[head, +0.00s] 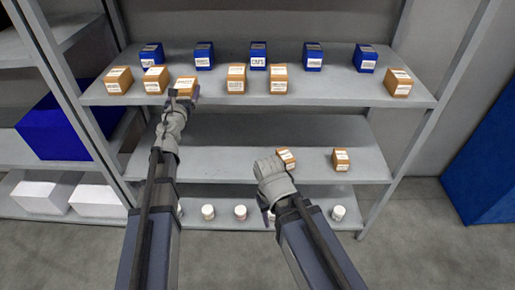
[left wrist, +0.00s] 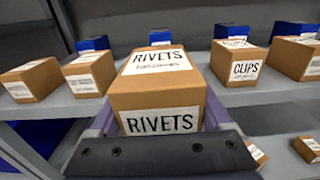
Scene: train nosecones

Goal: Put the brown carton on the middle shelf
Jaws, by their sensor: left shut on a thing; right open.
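My left gripper (head: 182,100) is shut on a brown carton (head: 186,84) at the front edge of the top shelf (head: 330,92). The left wrist view shows this carton (left wrist: 158,88) close up between the jaws, with RIVETS labels. I cannot tell whether it touches the shelf. The middle shelf (head: 225,155) below has two brown cartons on its right half, one (head: 287,157) near the centre and one (head: 340,160) further right. My right gripper (head: 268,168) is open and empty, in front of the middle shelf and beside the nearer carton.
Other brown cartons stand along the top shelf front, including one labelled CLIPS (left wrist: 243,68). Blue boxes (head: 258,56) stand behind them. White jars (head: 240,212) line the bottom shelf. The middle shelf's left part looks clear. Uprights (head: 425,120) bound the rack.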

